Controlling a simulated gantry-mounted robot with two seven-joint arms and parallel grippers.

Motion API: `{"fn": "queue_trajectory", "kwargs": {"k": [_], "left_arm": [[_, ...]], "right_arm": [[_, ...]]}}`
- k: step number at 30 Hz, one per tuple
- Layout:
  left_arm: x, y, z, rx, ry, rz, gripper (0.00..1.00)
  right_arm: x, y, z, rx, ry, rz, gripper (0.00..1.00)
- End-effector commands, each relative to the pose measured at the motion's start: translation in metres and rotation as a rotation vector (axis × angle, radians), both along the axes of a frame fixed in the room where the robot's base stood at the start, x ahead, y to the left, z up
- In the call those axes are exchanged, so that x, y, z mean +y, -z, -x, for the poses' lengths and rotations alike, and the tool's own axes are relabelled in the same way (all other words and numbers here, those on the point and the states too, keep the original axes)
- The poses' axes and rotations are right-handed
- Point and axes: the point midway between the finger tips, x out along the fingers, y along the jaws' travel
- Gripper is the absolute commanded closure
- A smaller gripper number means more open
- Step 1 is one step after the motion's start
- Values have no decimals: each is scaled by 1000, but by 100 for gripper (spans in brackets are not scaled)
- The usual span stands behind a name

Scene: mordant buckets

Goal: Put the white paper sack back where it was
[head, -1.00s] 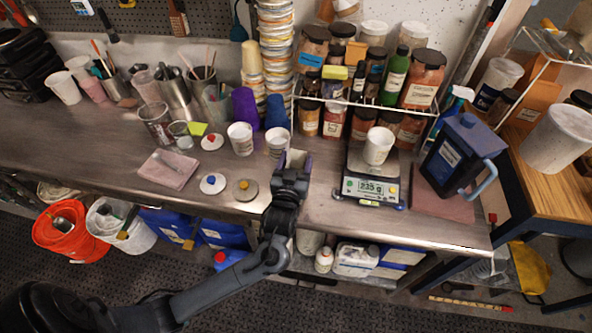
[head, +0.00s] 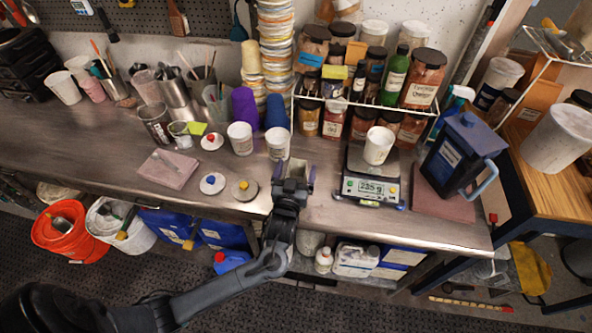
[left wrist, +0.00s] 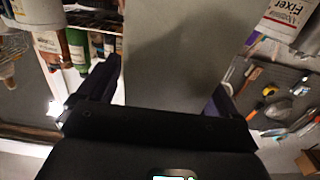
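My left gripper (head: 294,178) is over the front middle of the bench, to the left of the scale. Its purple-tipped fingers stand apart around a pale, flat-sided thing, which looks like the white paper sack (head: 296,169). In the left wrist view the sack (left wrist: 180,60) is a plain pale grey face, filling the space between the fingers of the left gripper (left wrist: 165,100) and running up out of the picture. No print shows on it. Most of it is hidden in the head view. My right gripper is not in view.
White cups (head: 278,143) stand just behind the gripper. The scale (head: 372,188) with a white cup on it is to the right. A jar rack (head: 365,104) stands behind. Lidded pots and a pink pad (head: 168,169) lie to the left. A blue can (head: 460,155) stands far right.

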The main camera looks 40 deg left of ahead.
Motion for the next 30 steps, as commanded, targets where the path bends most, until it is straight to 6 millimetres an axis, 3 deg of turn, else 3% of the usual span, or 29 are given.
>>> {"fn": "queue_trajectory", "kwargs": {"k": [10,14,30], "left_arm": [[0,-4,0,0,0,0,7],[-6,-3,9,0,1,2,7],[-50,-3,88,2,1,1,7]], "right_arm": [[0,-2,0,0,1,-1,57],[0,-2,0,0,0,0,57],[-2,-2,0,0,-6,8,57]]}}
